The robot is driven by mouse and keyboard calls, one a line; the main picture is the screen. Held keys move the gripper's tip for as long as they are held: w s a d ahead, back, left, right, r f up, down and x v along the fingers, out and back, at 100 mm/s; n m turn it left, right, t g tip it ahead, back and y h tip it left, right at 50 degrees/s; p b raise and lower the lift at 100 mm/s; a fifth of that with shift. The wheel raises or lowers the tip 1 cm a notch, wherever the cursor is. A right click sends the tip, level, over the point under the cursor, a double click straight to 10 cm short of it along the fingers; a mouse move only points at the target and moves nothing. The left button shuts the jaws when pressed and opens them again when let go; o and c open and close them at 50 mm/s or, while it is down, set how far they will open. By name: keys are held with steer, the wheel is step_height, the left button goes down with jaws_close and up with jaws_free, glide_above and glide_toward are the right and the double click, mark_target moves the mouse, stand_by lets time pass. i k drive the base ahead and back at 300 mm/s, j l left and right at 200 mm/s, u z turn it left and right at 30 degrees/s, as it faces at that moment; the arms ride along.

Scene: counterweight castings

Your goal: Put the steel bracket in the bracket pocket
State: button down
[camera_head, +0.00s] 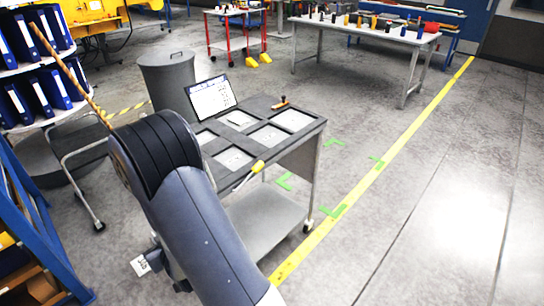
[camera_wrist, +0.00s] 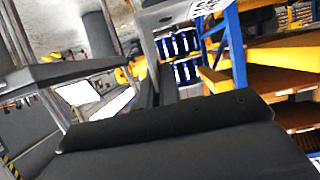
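The steel bracket (camera_wrist: 165,14) is a grey metal piece with a white label at the top of the wrist view. The two dark fingers of my gripper (camera_wrist: 156,85) reach up to it, close together, and appear shut on it. In the head view its labelled end (camera_head: 140,265) shows low on the left beside my arm, which hides the rest of it and my gripper. The dark worktable (camera_head: 262,104) has several pale-floored pockets, among them a front one (camera_head: 233,158) and a right one (camera_head: 293,120). I cannot tell which is the bracket pocket. My gripper is away from them, on the near left.
A white sheet (camera_head: 211,97) stands at the table's back edge. A wooden-handled stamp (camera_head: 281,103) lies near the back right. A yellow-handled tool (camera_head: 257,167) is at the front edge. Binder shelves (camera_head: 35,85) and a blue rack (camera_head: 40,225) stand left; floor at right is clear.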

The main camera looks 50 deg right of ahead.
mark_target(233, 159)
steer(key=z, duration=3.15)
steer(key=k+j+z, duration=0.1)
steer(key=j+z, duration=0.2)
steer(key=k+j+z, duration=0.25)
steer(key=j, duration=0.15)
steer(key=k+j+z, duration=0.1)
steer(key=j+z, duration=0.2)
